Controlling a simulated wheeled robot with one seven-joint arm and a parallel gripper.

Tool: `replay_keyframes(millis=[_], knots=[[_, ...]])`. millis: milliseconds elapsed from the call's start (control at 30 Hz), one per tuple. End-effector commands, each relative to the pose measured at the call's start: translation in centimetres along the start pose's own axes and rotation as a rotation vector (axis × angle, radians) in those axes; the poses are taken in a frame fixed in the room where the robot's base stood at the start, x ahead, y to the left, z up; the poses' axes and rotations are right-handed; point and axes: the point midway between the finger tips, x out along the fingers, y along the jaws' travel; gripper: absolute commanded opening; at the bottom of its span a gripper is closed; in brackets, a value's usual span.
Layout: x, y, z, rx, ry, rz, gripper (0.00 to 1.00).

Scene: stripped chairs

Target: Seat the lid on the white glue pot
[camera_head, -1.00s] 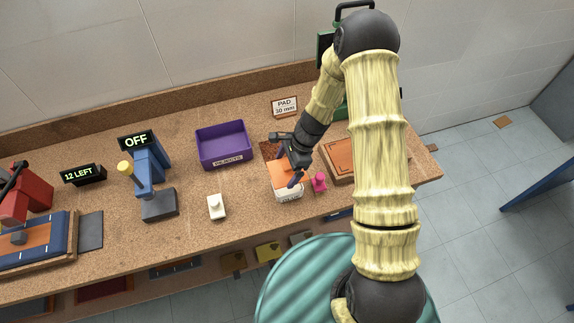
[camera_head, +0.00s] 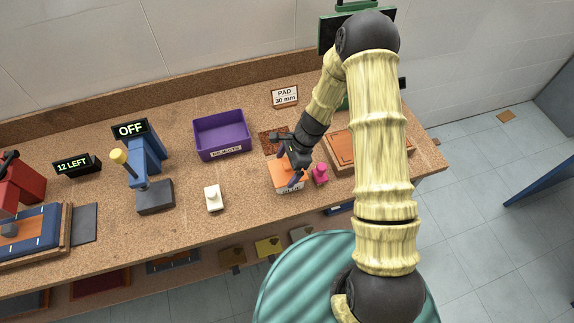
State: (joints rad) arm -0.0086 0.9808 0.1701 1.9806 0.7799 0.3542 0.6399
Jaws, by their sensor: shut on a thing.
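My gripper (camera_head: 299,172) reaches down from above and is shut on the lid. My fingers and wrist cover part of the lid.
A pink object (camera_head: 320,175) stands close to the pot's right. A wooden board (camera_head: 345,145) lies beyond it, partly behind my arm. A purple bin (camera_head: 221,138) and a small white bottle-like object (camera_head: 213,198) stand to the left. Bench between them is clear.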

Motion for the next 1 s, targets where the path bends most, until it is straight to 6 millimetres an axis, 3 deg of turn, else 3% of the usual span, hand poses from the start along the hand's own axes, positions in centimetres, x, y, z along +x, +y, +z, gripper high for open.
replay_keyframes(millis=[1000], knots=[[0.51, 0.02, -0.22, 0.0, 0.0, 0.0, 0.71]])
